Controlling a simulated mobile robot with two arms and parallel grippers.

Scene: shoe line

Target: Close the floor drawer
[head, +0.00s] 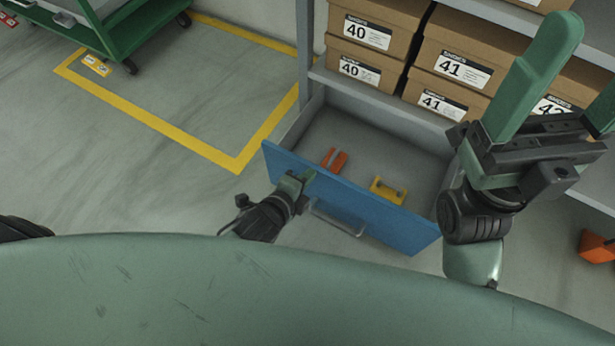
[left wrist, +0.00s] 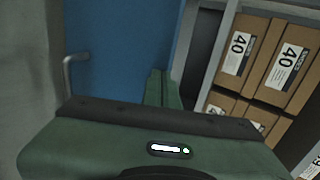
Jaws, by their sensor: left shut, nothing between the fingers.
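The floor drawer (head: 375,215) stands pulled out below the shelf. Its blue front has a grey bar handle (head: 336,219), and its grey inside is in view. In the left wrist view the blue front (left wrist: 115,55) fills the middle, with the handle (left wrist: 68,72) at left. My left gripper (head: 297,183) is shut and empty at the outer face of the drawer front, near its top edge and left of the handle. Its closed fingers (left wrist: 163,88) lie close to the blue panel; I cannot tell whether they touch. My right gripper (head: 584,72) is open and empty, raised right of the drawer.
An orange piece (head: 335,160) and a yellow piece (head: 388,190) lie in the drawer. Shoe boxes (head: 372,28) fill the shelf above. A green cart (head: 105,25) stands at the upper left by yellow floor lines. An orange object (head: 597,246) lies at right. The floor left of the drawer is clear.

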